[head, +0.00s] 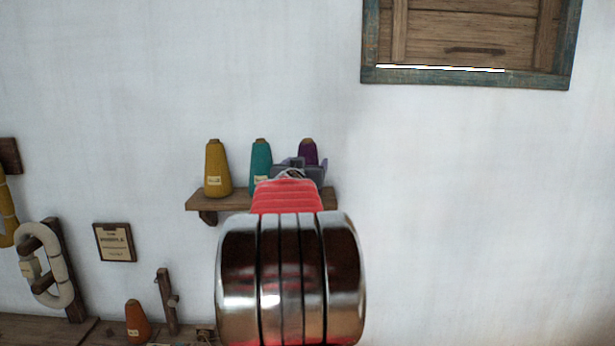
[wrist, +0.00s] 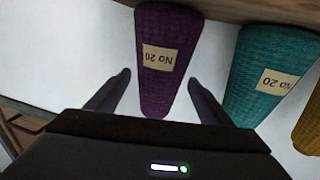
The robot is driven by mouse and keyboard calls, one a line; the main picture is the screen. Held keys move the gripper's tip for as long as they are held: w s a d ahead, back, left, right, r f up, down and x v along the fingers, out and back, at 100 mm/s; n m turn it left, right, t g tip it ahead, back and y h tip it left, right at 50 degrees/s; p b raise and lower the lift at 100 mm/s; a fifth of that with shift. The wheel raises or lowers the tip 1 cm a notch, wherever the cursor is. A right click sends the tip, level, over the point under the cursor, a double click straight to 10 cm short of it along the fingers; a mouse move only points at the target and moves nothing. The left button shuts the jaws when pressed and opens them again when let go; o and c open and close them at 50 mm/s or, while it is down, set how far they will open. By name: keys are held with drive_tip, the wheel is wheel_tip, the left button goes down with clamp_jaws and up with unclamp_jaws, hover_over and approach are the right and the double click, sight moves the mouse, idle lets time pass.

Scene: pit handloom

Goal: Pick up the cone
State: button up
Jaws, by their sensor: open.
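A purple cone (wrist: 165,50) of yarn with a "No 20" label shows in the wrist view, between the two fingers of my open gripper (wrist: 158,82). I see white wall on both sides of it, so the fingers look apart from it. In the head view the purple cone (head: 308,150) stands on a wall shelf, partly hidden behind my gripper (head: 298,165). A teal cone (head: 260,165) and a yellow cone (head: 217,168) stand to its left on the same shelf. The teal cone also shows right of my gripper in the wrist view (wrist: 265,75).
The small wooden shelf (head: 205,201) is fixed to the white wall. A shuttered window (head: 470,78) is at the upper right. An orange cone (head: 137,321) stands on a wooden surface at lower left, near a hanging yarn skein (head: 65,270). The wall at right is clear.

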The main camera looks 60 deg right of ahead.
drive_tip(key=shift+c, duration=0.4)
drive_tip(key=c, duration=1.2)
